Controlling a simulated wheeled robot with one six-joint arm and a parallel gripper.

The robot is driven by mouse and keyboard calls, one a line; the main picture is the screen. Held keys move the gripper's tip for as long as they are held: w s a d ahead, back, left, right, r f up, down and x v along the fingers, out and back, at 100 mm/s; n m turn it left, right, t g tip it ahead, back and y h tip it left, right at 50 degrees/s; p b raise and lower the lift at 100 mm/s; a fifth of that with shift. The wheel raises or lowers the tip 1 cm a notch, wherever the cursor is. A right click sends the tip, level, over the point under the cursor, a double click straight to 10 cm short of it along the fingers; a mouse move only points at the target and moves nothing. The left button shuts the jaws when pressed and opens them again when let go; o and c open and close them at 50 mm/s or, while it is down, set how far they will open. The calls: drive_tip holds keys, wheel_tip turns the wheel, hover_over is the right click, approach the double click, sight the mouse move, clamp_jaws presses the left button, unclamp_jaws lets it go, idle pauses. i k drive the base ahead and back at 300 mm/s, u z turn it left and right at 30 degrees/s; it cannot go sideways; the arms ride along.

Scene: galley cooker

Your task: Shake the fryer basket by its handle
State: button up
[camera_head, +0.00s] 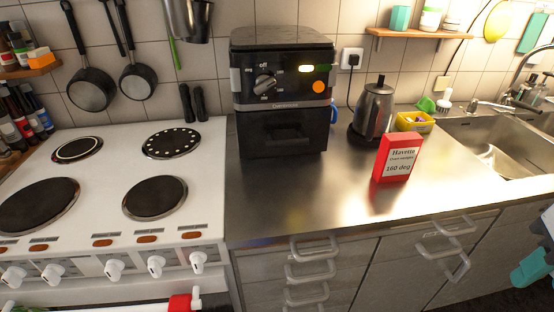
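The black fryer (282,85) stands upright on the steel counter against the tiled wall. Its dial and two small lights, one yellow and one orange, face me. The fryer basket (284,132) is in the lower front of the fryer and looks closed. Its handle (288,141) is a dark bar, hard to make out against the black front. My gripper (526,272) shows only partly at the right edge, low in front of the cabinets, with teal tips. It is far from the fryer and touches nothing I can see. Its opening is not clear.
A white cooker (100,218) with several hotplates is on the left. A kettle (374,110) stands right of the fryer, with a red card (397,158) reading "160 deg" in front. A sink (500,150) is at right. The counter before the fryer is clear.

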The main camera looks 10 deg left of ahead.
sight(283, 132)
drive_tip(key=k, duration=0.35)
drive_tip(key=u, duration=0.75)
drive_tip(key=i, duration=0.5)
